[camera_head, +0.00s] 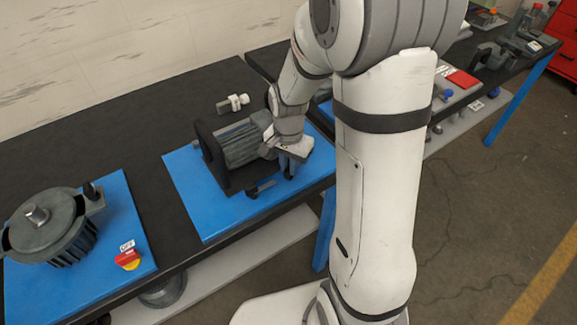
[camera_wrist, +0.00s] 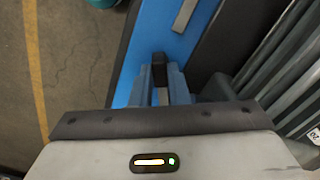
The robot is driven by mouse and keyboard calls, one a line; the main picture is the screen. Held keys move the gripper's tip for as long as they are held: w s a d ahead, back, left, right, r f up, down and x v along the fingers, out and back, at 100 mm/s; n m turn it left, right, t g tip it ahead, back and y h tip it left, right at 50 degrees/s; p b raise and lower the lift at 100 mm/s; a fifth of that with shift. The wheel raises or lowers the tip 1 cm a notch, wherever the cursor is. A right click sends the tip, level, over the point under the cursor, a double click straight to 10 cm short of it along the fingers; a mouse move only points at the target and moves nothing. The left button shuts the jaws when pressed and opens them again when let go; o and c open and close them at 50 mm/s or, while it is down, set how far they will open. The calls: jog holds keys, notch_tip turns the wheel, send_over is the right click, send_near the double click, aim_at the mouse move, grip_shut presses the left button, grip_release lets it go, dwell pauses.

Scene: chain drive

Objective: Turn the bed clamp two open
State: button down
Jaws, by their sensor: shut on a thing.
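My gripper (camera_wrist: 160,84) points down at the right front corner of the motor's blue plate. In the wrist view its two blue fingers are shut on a small dark upright piece (camera_wrist: 159,65), which looks like a bed clamp handle. In the head view my gripper (camera_head: 289,168) hides most of that piece. Another small dark clamp handle (camera_head: 262,188) lies on the blue plate just left of my gripper, in front of the motor (camera_head: 240,145). No number shows on either clamp, so I cannot tell by label which is two.
The ribbed motor is close beside my gripper, at the right in the wrist view (camera_wrist: 295,85). A small white fitting (camera_head: 233,103) lies behind it. A second blue plate at left carries a round grey housing (camera_head: 50,225) and a red-yellow switch (camera_head: 128,260).

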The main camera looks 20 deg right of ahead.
aim_at(288, 167)
jog(key=m+b, duration=0.1)
jog(key=m, duration=0.4)
jog(key=shift+w, duration=0.1)
jog(key=shift+m, duration=0.3)
dwell(0.4)
jog(key=c, duration=1.4)
grip_release()
jog(key=shift+r, duration=0.1)
notch_tip(288, 167, up, 8)
jog(key=shift+f, duration=0.15)
